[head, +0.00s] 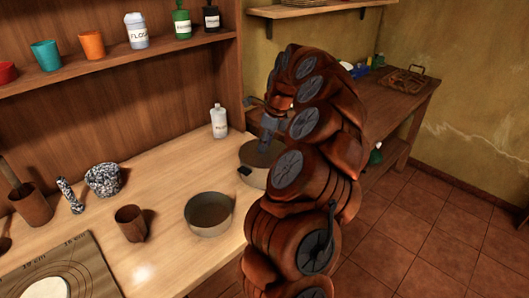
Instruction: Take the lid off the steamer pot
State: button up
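A grey pot (250,177) with a dark side handle stands on the wooden counter right of centre, partly hidden behind my arm. Its top looks brownish, and I cannot tell whether that is a lid or the inside. A second round grey pot (209,228) stands in front of it to the left; it looks open, with no lid seen on it. I cannot tell for certain which is the steamer pot. My gripper (266,128) is mostly hidden by my arm; a grey part of it shows above the rear pot. Whether its fingers touch anything is not visible.
On the counter (175,255) stand a white bottle (219,122), a brown cup (130,222), a speckled mortar (103,179) and a board with dough (85,255). A shelf of cups and jars hangs above. Another wooden counter (400,100) stands behind right; tiled floor is clear at right.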

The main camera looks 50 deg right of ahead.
grip_shut()
jog(key=shift+r, duration=0.2)
